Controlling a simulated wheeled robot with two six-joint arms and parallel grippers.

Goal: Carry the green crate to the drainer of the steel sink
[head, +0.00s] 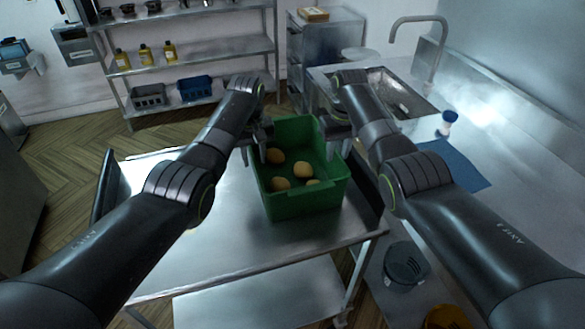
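The green crate (308,203) stands on the steel table (225,238) and holds several round, tan, potato-like items (303,170). My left gripper (254,154) is at the crate's left rim, with its fingers apart on either side of the wall. My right gripper (336,149) is at the right rim, its fingers also apart astride the wall. Both grippers look open, though the arms partly hide them. The steel sink (405,98) is beyond the crate to the right, with a tall tap (438,50). My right arm hides part of the sink's surround.
A blue cloth (458,165) and a white bottle with a blue cap (446,123) are on the right counter. A dark round bin (405,265) stands low at the right. Shelving (200,50) with bottles and baskets is at the back left. Floor (60,180) is free at the left.

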